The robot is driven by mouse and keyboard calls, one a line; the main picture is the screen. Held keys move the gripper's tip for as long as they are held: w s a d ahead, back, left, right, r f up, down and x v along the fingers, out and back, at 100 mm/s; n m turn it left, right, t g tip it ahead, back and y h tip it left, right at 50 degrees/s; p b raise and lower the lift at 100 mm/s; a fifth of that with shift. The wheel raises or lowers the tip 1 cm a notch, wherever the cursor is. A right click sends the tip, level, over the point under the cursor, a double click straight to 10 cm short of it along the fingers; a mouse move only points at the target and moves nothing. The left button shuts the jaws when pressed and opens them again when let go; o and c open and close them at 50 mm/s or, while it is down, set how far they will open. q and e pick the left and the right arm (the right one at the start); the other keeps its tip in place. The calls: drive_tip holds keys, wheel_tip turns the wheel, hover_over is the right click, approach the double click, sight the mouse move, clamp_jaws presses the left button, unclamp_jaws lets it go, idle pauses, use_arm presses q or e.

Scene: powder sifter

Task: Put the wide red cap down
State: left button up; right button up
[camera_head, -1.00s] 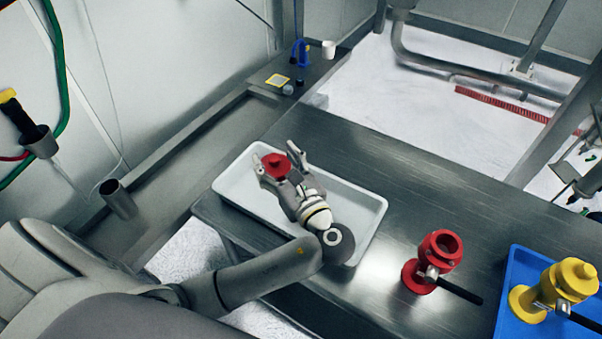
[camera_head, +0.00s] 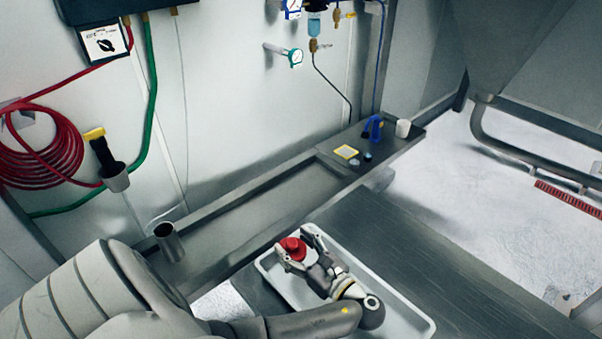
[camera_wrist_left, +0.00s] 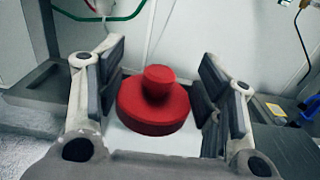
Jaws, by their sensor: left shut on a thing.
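The wide red cap (camera_head: 292,250) is a broad round disc with a smaller knob on top. My left gripper (camera_head: 294,243) is shut on it, with one finger on each side. The cap is upright, over the far left end of the white tray (camera_head: 400,304); I cannot tell whether it touches the tray floor. In the left wrist view the cap (camera_wrist_left: 153,105) sits between the dark finger pads of my left gripper (camera_wrist_left: 157,88), knob up, with white tray surface below it. My right gripper is not in view.
The tray stands on a metal table (camera_head: 385,240). Behind it runs a metal ledge (camera_head: 250,207) with a blue item (camera_head: 372,127), a white cup (camera_head: 403,128) and a yellow-edged pad (camera_head: 346,152). A metal cylinder (camera_head: 168,242) stands left. A red hose (camera_head: 40,150) hangs on the wall.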

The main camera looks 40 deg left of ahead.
sight(299, 244)
use_arm(q)
drive_tip(key=w+f, duration=0.1)
drive_tip(key=w+a+f, duration=0.1)
drive_tip(key=f, duration=0.1)
drive_tip(key=shift+w+a+f+b, duration=0.15)
drive_tip(key=shift+w+f+b, duration=0.1)
drive_tip(key=shift+b, duration=0.15)
drive_tip(key=shift+w+a+f, duration=0.35)
drive_tip(key=shift+w+f, duration=0.05)
drive_tip(key=shift+f, duration=0.25)
drive_tip(key=shift+s+d+f, duration=0.1)
drive_tip(key=shift+f, duration=1.25)
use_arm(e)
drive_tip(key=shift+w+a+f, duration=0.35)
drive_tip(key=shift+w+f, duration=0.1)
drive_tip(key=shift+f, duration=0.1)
use_arm(q)
drive_tip(key=shift+f, duration=0.15)
drive_tip(key=shift+f+b, duration=0.3)
drive_tip(key=shift+f, duration=0.1)
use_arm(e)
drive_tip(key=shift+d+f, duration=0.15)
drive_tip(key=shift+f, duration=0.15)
use_arm(q)
drive_tip(key=shift+f, duration=0.1)
